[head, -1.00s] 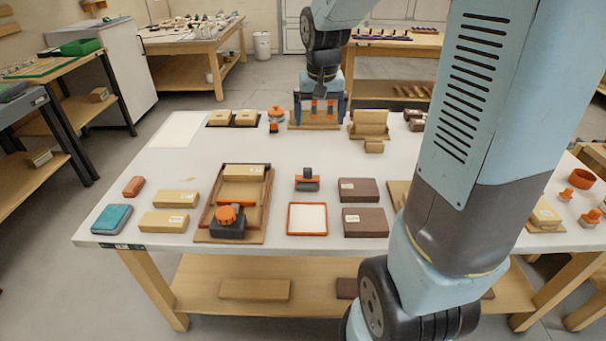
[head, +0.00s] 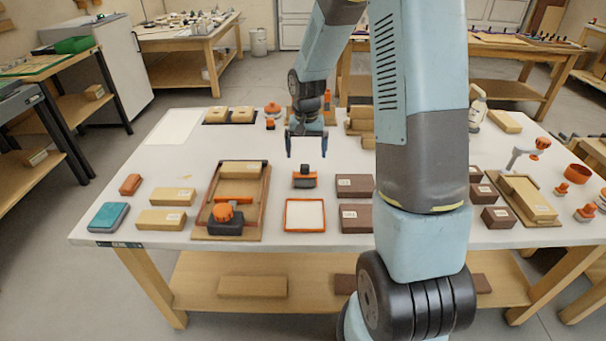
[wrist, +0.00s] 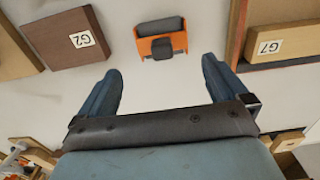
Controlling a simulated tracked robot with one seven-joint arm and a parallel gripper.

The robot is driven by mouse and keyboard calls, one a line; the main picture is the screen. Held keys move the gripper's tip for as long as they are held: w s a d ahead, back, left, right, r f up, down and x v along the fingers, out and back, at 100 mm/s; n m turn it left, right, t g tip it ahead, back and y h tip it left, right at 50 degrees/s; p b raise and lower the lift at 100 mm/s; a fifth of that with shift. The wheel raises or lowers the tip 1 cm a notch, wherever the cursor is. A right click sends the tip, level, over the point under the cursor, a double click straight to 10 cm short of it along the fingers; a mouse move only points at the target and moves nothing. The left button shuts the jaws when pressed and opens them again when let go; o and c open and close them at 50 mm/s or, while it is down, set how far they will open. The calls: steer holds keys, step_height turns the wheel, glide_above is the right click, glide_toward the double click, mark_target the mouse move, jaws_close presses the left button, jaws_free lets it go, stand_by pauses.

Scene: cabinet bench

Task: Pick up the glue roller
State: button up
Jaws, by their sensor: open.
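The glue roller (head: 304,178), an orange frame with a grey roller and dark handle, stands on the white bench top behind an orange-framed white pad (head: 305,215). My gripper (head: 306,150) is open and empty, above the bench and just behind the roller in the head view. In the wrist view the roller (wrist: 161,46) lies just beyond the gap between the fingertips (wrist: 161,68), roughly centred. It touches neither finger. Its underside is hidden.
Dark brown blocks (head: 356,186) lie to the right of the roller. A wooden tray (head: 207,220) holding a block and an orange-knobbed tool lies to its left. Bare bench surrounds the roller. My arm covers part of the bench on the right.

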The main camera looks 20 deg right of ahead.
mark_target(305, 164)
steer(key=shift+a+f, duration=0.15)
steer(key=shift+f, duration=2.05)
steer(key=shift+a+f, duration=0.1)
steer(key=shift+f, duration=2.05)
steer(key=c, duration=0.9)
steer(key=shift+r, duration=0.2)
steer(key=shift+r, duration=0.3)
step_height(305, 164, up, 2)
steer(key=shift+r, duration=0.2)
steer(key=s+r, duration=0.9)
steer(key=s, duration=0.5)
steer(key=shift+d+r, duration=0.3)
steer(key=shift+r, duration=0.05)
